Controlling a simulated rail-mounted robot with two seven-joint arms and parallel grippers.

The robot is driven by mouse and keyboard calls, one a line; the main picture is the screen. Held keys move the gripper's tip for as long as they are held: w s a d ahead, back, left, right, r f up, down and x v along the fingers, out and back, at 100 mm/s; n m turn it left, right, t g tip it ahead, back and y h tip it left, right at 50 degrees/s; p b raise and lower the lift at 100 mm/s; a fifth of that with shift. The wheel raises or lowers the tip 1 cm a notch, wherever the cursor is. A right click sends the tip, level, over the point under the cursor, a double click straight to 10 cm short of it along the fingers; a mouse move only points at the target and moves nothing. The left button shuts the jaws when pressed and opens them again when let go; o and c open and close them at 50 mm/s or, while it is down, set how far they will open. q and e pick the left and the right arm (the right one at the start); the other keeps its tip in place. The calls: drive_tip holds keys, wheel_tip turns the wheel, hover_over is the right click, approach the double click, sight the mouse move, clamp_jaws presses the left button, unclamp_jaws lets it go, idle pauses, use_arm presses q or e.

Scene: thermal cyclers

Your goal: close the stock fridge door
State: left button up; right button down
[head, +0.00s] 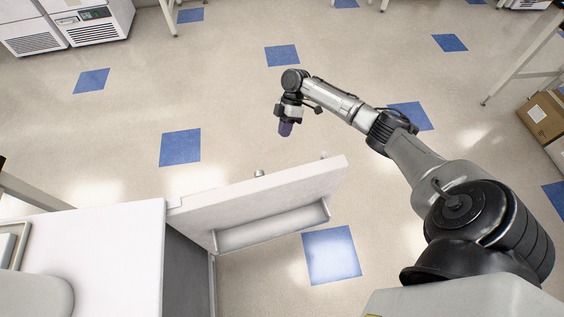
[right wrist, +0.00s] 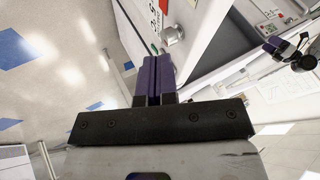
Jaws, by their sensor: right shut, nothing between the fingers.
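The stock fridge (head: 105,250) is the white-topped unit at the lower left of the head view. Its door (head: 270,195) stands wide open, swung out to the right, with a shelf bin (head: 275,226) on its inner face. My right gripper (head: 285,129), with purple fingers, is beyond the door's outer side, apart from it. In the right wrist view its fingers (right wrist: 154,80) are together and empty. A round metal knob (right wrist: 173,35) on a white panel shows just past them. My left gripper does not show clearly in the head view.
White lab units with vents (head: 95,27) stand at the far upper left. Cardboard boxes (head: 545,115) and a table leg are at the right. The floor with blue tiles (head: 180,147) around the door is clear.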

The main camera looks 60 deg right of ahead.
drive_tip(key=s+a+f, duration=0.4)
drive_tip(key=a+f, duration=0.4)
drive_tip(key=shift+s+a, duration=0.15)
drive_tip(key=shift+s, duration=0.25)
drive_tip(key=shift+p, duration=0.35)
